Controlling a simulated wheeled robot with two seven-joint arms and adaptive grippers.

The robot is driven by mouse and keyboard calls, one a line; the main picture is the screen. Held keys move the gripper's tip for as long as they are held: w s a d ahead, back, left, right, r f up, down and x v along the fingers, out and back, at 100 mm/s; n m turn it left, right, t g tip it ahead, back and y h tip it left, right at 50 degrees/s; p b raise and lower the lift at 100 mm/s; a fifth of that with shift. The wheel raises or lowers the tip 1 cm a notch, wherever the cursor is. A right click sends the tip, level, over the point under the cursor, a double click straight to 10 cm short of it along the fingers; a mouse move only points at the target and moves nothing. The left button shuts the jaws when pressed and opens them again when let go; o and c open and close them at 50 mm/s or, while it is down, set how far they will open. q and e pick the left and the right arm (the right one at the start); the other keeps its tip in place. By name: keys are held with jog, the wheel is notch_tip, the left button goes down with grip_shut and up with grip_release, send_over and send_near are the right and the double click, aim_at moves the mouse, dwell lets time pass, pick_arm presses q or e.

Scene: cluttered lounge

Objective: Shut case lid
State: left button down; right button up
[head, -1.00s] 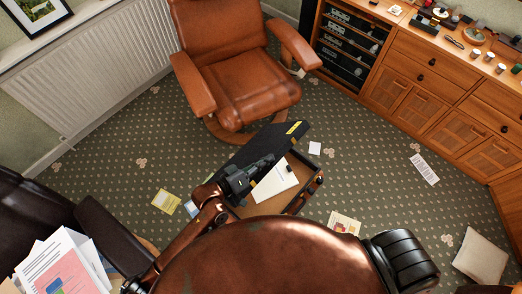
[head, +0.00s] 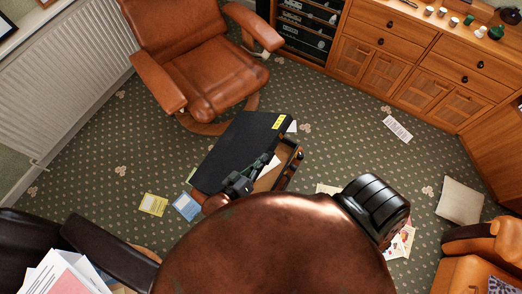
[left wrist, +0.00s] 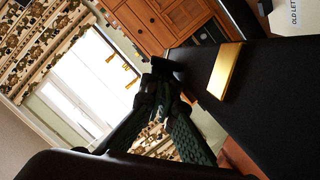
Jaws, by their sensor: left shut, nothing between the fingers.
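The case sits on the carpet in front of me. Its black lid (head: 240,150), with a yellow label on it, is partly open and slants over the case. The case's brown body (head: 285,171) shows along the right side of the lid, with white paper (head: 269,166) inside. My left gripper (head: 240,184) is shut and empty at the near edge of the lid. I cannot tell whether it touches. In the left wrist view, the closed fingers (left wrist: 163,80) are beside the dark lid (left wrist: 265,85) and its gold-yellow label (left wrist: 226,70). My right gripper is out of view.
A brown leather armchair (head: 205,75) stands just beyond the case. A wooden cabinet (head: 410,65) lines the back right. Loose papers lie around, such as a yellow sheet (head: 153,204) and a blue one (head: 186,206). Carpet right of the case is mostly clear.

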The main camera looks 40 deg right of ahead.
pick_arm(q)
jog(key=shift+a, duration=0.15)
jog(key=v, duration=1.1)
jog(key=shift+s+a+r, duration=0.1)
jog(key=shift+s+a, duration=0.05)
jog(key=shift+a, duration=0.15)
